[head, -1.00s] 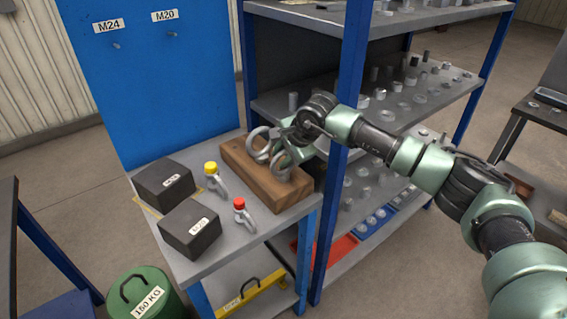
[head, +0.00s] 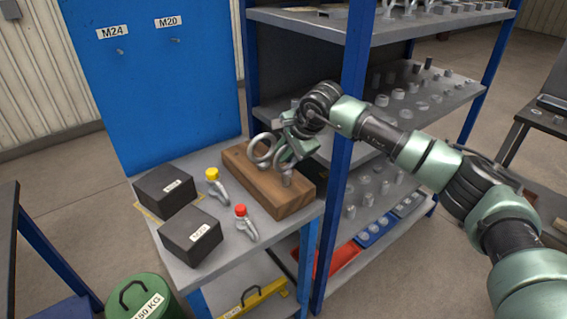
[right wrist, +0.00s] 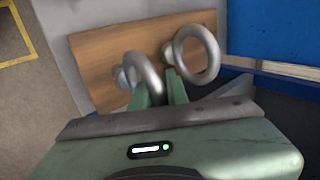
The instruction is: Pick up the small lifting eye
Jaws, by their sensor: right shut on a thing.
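Two grey metal lifting eyes are at a wooden block (head: 240,167) on the small grey table. The larger-looking eye (head: 259,150) stands at the block's left part and shows as a full ring in the right wrist view (right wrist: 195,55). The small lifting eye (right wrist: 143,76) lies between my right fingertips. My right gripper (head: 290,152) is shut on it above the block. I cannot tell whether the shank still touches the block. My left gripper is out of view.
Two dark boxes (head: 164,191) (head: 190,237) and two shackles, yellow-topped (head: 212,174) and red-topped (head: 240,210), stand left of the block. The blue shelf post (head: 347,150) is close beside my right arm. A blue panel (head: 150,80) rises behind.

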